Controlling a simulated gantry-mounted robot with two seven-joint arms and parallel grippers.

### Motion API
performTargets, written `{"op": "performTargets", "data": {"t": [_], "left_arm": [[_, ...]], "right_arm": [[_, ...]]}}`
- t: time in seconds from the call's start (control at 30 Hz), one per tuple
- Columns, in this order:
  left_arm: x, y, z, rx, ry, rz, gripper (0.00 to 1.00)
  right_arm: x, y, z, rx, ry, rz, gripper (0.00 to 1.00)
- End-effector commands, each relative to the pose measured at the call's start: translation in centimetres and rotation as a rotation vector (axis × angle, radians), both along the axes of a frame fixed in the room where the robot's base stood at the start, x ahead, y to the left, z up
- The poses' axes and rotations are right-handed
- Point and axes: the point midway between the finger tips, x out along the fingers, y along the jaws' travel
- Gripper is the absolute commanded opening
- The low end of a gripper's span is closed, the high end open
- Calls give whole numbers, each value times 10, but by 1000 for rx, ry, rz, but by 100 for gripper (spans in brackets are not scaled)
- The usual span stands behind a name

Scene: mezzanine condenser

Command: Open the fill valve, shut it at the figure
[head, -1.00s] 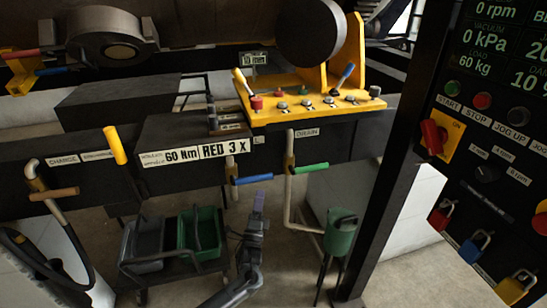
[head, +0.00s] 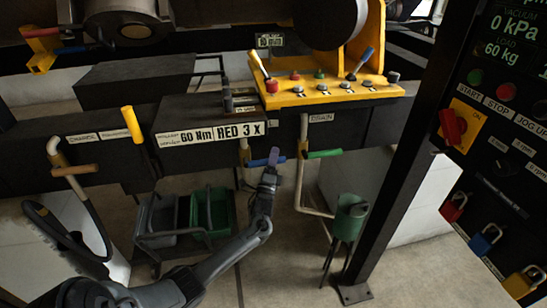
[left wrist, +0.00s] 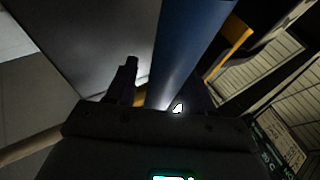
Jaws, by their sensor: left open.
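A blue-handled valve (head: 260,163) sits on a pipe under the black front beam in the head view. Its label is too small to read. My left gripper (head: 274,156) is open at the right end of the blue handle. In the left wrist view the blue handle (left wrist: 197,45) runs down toward the gap between the open fingers of the gripper (left wrist: 165,80). I cannot tell whether they touch it. The dark display (head: 515,35) at upper right reads 0 kPa and load 60 kg. My right gripper is not in view.
A green-handled valve (head: 322,154) marked DRAIN is close to the right of the blue one. A green can (head: 350,217) stands below it. A cart with bins (head: 209,215) stands behind my left arm. A black post (head: 398,155) rises at right.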

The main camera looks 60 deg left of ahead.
Motion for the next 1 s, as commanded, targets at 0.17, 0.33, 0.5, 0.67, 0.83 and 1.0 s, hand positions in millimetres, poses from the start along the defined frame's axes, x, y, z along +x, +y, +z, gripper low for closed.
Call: {"op": "performTargets", "data": {"t": [0.17, 0.33, 0.5, 0.67, 0.83, 1.0], "left_arm": [[4, 4, 3, 0, 0, 0, 53], [4, 4, 4, 0, 0, 0, 53], [4, 4, 3, 0, 0, 0, 37], [4, 4, 3, 0, 0, 0, 13], [4, 4, 3, -1, -1, -1, 0], [4, 3, 3, 0, 2, -1, 0]], "right_arm": [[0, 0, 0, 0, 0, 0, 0], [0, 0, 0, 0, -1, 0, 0], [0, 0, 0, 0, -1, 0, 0], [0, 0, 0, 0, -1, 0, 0], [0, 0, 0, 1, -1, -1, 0], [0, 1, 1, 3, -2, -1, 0]]}}
